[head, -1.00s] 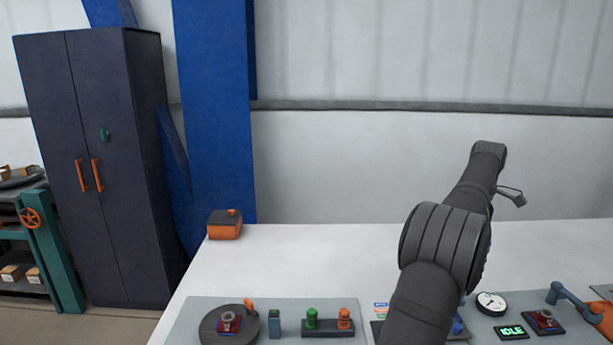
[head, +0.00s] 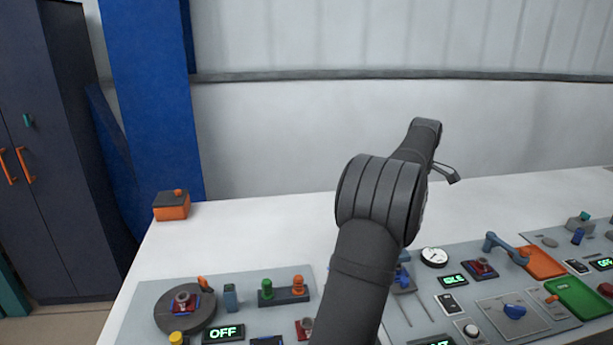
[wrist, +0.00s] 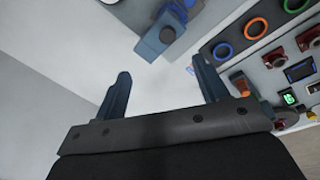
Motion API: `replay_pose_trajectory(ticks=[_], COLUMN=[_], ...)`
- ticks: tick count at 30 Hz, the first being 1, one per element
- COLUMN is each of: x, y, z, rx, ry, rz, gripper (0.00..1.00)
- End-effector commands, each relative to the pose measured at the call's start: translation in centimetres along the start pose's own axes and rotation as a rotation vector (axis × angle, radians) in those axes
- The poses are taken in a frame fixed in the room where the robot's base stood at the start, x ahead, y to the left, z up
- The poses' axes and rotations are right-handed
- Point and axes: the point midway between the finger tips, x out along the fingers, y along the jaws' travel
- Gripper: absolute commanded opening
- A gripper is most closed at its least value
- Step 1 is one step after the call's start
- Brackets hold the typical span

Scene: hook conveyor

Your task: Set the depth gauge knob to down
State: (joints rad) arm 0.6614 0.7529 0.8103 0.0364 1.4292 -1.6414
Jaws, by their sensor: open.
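My gripper (wrist: 160,64) is open and empty in the wrist view, its two fingers wide apart over a pale surface. In the head view my arm reaches across the bench and the fingers cannot be made out. A round white gauge (head: 434,257) with a dark pointer stands on the middle panel, right of my arm. I cannot tell which knob belongs to the depth gauge. My arm hides part of the panel.
An IDLE display (head: 453,281), orange tray (head: 541,262) and green tray (head: 578,298) are right. The bench (head: 260,225) behind is mostly clear.

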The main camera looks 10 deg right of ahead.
Motion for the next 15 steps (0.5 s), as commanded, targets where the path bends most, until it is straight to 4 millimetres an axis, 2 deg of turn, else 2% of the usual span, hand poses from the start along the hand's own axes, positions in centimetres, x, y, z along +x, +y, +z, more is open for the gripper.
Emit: replay_pose_trajectory(ticks=[1, 3, 7, 15], x=[0.0, 0.1, 1.5, 7.3], y=[0.0, 0.0, 0.4, 1.7], z=[0.0, -0.1, -0.6, -3.1], rx=[0.000, 0.004, 0.052, 0.323], ry=[0.000, 0.000, 0.004, 0.062], rz=[0.000, 0.004, 0.048, 0.292], gripper=[0.57, 0.49, 0.49, 0.49])
